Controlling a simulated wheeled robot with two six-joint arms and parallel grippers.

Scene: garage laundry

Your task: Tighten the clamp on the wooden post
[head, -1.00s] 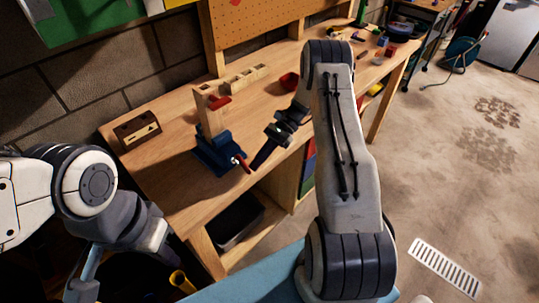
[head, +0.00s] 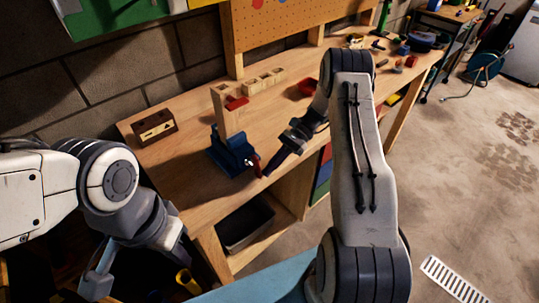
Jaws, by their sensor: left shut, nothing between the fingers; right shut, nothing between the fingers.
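The wooden post (head: 221,116) stands upright on the workbench, with a small red piece (head: 236,103) against its upper part. At its foot is a blue clamp (head: 229,150), with a red handle (head: 255,163) at its front right. My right gripper (head: 268,172) is shut and empty. Its dark tapered tip is just right of the red handle and close to it; I cannot tell whether they touch. My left gripper (head: 97,284) is low at the bottom left, far from the clamp, shut and partly lost in shadow.
A wooden box (head: 153,127) stands at the bench's left end, and wooden blocks (head: 264,80) lie behind the post. A red bowl (head: 307,88) is partly behind my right arm. A dark bin (head: 245,224) is on the lower shelf. The bench's front left is clear.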

